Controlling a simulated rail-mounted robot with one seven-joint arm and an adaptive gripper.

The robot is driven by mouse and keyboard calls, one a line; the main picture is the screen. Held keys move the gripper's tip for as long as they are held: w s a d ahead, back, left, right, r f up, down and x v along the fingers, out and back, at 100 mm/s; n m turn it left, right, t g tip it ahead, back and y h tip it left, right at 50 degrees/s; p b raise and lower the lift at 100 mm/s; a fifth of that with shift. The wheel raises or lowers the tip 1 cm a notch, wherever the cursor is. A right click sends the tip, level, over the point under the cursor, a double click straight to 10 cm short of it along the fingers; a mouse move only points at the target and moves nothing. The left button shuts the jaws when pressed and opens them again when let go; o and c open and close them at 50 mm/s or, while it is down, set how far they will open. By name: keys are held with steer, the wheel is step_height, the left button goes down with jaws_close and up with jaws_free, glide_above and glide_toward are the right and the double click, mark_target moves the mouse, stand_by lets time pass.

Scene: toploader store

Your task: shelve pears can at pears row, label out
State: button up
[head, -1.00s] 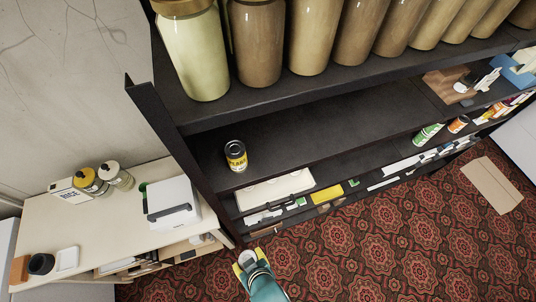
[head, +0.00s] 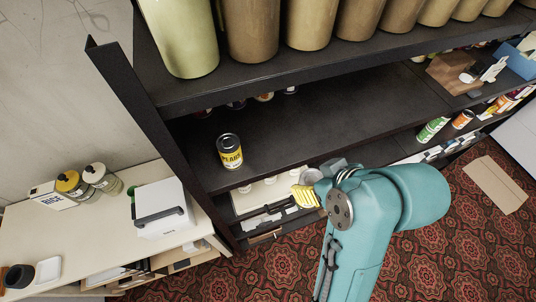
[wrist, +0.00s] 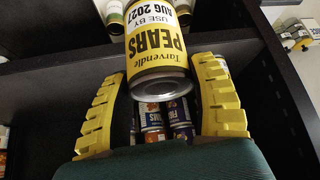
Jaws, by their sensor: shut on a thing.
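A pears can (wrist: 158,45) with a yellow and white label sits between the yellow fingers of my gripper (wrist: 160,75) in the wrist view. Its label faces the wrist camera and its lettering is upside down in that picture. In the head view my gripper (head: 308,192) is in front of the shelf unit, and the held can is hard to make out there. Another pears can (head: 229,152) stands upright near the left end of the middle shelf (head: 300,135), label towards the front. It is to the left of and beyond my gripper.
Large jars (head: 250,30) fill the top shelf. The dark left upright (head: 135,110) bounds the shelf. The middle shelf right of the standing can is largely bare. A side counter (head: 90,230) holds a white machine (head: 160,208).

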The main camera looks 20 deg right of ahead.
steer(key=w, duration=0.6)
steer(key=w+a+f, duration=0.1)
steer(key=w, duration=0.5)
steer(key=w+a+f, duration=0.1)
steer(key=w, duration=0.4)
steer(key=shift+w+a+f+b, duration=0.15)
steer(key=shift+w+a+b, duration=0.1)
steer(key=shift+w+b, duration=0.15)
steer(key=shift+f, duration=0.45)
steer(key=o, duration=1.2)
steer(key=shift+f+b, duration=0.15)
steer(key=shift+b, duration=0.15)
